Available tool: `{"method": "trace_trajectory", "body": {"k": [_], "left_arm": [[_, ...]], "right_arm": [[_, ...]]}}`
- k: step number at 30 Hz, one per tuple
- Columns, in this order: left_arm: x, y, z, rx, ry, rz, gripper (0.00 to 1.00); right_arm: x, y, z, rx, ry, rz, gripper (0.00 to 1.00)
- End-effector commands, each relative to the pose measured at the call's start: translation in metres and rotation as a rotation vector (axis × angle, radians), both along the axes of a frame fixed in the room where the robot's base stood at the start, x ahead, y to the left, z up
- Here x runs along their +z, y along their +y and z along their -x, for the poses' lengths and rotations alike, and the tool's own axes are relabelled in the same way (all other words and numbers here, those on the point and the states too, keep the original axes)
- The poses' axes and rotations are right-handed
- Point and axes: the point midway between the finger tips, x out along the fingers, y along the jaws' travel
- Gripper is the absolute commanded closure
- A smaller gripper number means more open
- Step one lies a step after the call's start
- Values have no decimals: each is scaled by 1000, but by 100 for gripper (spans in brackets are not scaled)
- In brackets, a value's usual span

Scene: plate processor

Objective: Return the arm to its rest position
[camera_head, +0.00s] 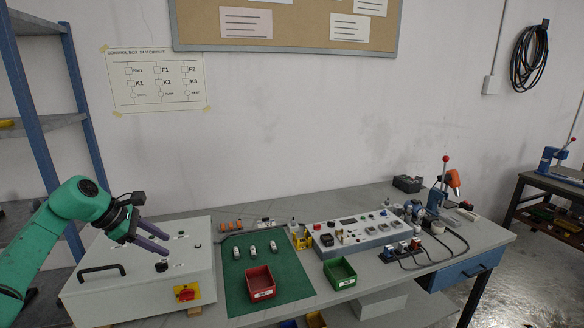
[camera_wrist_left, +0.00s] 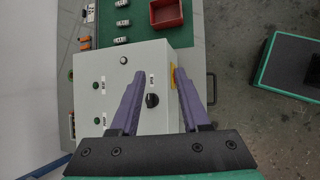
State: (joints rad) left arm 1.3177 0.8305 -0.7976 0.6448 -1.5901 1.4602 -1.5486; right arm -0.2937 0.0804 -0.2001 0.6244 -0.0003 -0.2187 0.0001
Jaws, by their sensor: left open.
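My left arm (camera_head: 62,212) is green and comes in from the left in the head view. Its gripper (camera_head: 164,245) has two purple fingers, open and empty, over the white control box (camera_head: 135,278). In the left wrist view the open fingers (camera_wrist_left: 158,85) frame a black rotary knob (camera_wrist_left: 152,100) on the box's top face. Whether the fingertips touch the box cannot be told. My right gripper is not in view.
A green mat (camera_head: 262,292) with a red bin (camera_head: 260,284) lies right of the box. A green bin (camera_head: 340,273) and a grey test panel (camera_head: 355,235) stand further right. Blue shelving (camera_head: 40,120) rises behind my left arm.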

Motion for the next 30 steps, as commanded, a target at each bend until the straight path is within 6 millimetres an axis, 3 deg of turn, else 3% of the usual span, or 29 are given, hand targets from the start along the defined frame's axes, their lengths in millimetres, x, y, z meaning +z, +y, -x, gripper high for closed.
{"method": "trace_trajectory", "body": {"k": [5, 8, 9, 10, 12, 14, 16, 18, 20, 21, 24, 30], "left_arm": [[-10, -102, -39, 59, -150, 256, 54], [0, -187, -49, 199, -212, 638, 54], [9, -211, -47, 297, -206, 839, 54], [17, -221, -44, 382, -186, 994, 54], [25, -224, -36, 627, -92, 1353, 54], [17, -206, -25, 886, 29, 1642, 54], [-15, -172, -5, 1240, 203, 1937, 54], [-63, -139, 28, 1626, 380, 2156, 54], [-100, -121, 59, 1913, 496, 2261, 54], [-122, -113, 80, -2068, -554, -2284, 54], [-161, -104, 126, -2019, -550, -1942, 54], [-206, -103, 206, -1939, -498, -1488, 54]], "right_arm": [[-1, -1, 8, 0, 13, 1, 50], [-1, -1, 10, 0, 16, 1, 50], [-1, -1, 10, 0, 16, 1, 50], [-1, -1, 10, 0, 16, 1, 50], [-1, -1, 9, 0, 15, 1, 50], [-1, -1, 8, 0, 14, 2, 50], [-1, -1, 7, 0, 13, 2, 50], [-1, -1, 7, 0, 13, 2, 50], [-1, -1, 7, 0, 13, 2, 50], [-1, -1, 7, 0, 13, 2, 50], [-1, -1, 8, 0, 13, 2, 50], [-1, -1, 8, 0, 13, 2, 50]]}}
